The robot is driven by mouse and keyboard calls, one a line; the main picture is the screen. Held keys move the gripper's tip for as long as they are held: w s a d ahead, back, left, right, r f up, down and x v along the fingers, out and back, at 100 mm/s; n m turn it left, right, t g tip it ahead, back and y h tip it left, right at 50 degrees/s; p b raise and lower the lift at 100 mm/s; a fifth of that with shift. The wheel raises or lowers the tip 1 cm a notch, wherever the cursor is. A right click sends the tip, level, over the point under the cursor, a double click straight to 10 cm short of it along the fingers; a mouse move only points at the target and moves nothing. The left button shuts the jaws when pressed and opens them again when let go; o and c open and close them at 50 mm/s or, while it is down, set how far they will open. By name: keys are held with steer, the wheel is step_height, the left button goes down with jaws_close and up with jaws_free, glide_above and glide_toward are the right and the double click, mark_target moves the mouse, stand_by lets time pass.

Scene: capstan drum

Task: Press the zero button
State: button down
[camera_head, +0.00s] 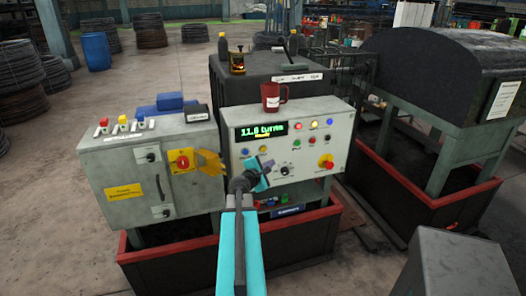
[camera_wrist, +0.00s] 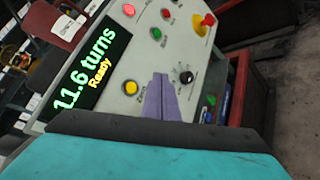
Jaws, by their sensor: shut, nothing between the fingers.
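The control panel (camera_head: 338,137) carries a lit display (camera_head: 250,135) reading 11.6 turns, Ready. In the wrist view, a yellow button (camera_wrist: 131,87) sits below the display (camera_wrist: 92,72); the small label beside it appears to read Zero. It also shows in the head view (camera_head: 263,149). My gripper (camera_head: 266,163) is in front of the panel's lower middle. In the wrist view, its purple fingers (camera_wrist: 160,78) are shut and empty, pointing at the panel just right of the yellow button. I cannot tell the gap to the panel surface.
A black knob (camera_wrist: 187,76) is right of my fingertips. A green button (camera_wrist: 155,33) and red emergency stop (camera_wrist: 208,20) lie farther up. A red mug (camera_head: 273,96) stands above the panel. A grey cabinet (camera_head: 150,170) with switches stands at left.

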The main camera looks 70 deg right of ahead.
mark_target(263, 149)
steer(key=shift+w+d+p, duration=0.2)
steer(key=shift+w+d, duration=1.05)
steer(key=shift+d, duration=0.25)
steer(key=shift+w+d+p, duration=0.2)
steer(key=shift+w+d, duration=1)
steer(key=shift+d, duration=0.3)
steer(key=shift+w+d, duration=0.1)
steer(key=shift+w+d, duration=0.2)
steer(key=shift+d, duration=0.05)
steer(key=shift+w+d+b, duration=0.3)
stand_by(1.5)
steer(key=shift+a, duration=0.1)
steer(key=shift+s+a+b, duration=0.3)
steer(key=shift+s+a, duration=0.25)
stand_by(0.4)
